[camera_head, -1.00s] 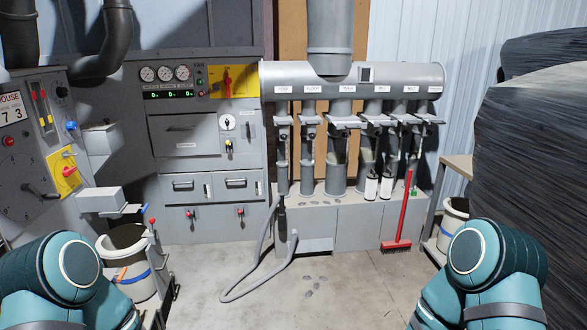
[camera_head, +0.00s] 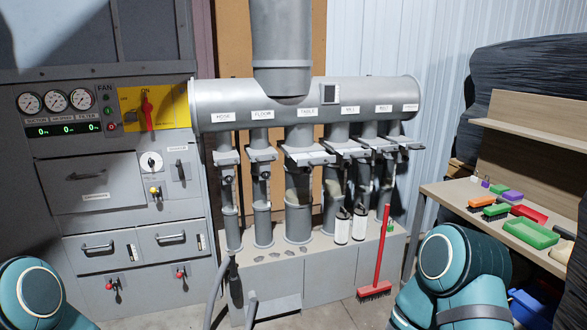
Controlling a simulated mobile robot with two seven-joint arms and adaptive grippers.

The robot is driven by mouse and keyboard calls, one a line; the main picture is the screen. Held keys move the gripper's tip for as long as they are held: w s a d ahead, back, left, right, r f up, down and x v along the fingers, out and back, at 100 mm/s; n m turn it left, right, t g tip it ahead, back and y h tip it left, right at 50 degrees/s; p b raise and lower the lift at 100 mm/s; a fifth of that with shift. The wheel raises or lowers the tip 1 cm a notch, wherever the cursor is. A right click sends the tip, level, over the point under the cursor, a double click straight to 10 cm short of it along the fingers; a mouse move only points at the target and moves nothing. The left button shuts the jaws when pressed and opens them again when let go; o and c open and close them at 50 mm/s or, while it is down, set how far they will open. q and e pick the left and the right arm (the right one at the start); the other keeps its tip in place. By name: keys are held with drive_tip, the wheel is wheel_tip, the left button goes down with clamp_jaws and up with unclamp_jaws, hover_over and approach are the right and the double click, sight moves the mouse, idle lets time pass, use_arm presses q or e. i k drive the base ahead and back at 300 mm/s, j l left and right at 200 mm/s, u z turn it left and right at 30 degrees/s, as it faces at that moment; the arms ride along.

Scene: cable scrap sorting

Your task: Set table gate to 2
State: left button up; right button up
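The table gate (camera_head: 307,158) is a grey slide plate across the third pipe from the left, under the label TABLE (camera_head: 305,111) on the big horizontal duct (camera_head: 350,92). A dark handle or scale hangs at its front; its setting is too small to read. Similar gates sit on the neighbouring pipes, among them the floor gate (camera_head: 262,155) to its left and the mill gate (camera_head: 345,151) to its right. Only teal links of my two arms show at the bottom corners, well short of the pipes. Both grippers are out of view.
A grey cabinet (camera_head: 100,210) with gauges and a red switch lever (camera_head: 148,113) stands at left. A red broom (camera_head: 380,255) leans at the pipe base. A bench (camera_head: 455,196) with brushes and a green tray (camera_head: 530,233) is at right. A hose (camera_head: 217,290) lies in front.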

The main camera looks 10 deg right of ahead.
sight(317, 159)
drive_tip(key=i+l+u, duration=0.1)
drive_tip(key=i, duration=0.6)
drive_tip(key=i+l+u, duration=0.1)
drive_tip(key=i, duration=0.6)
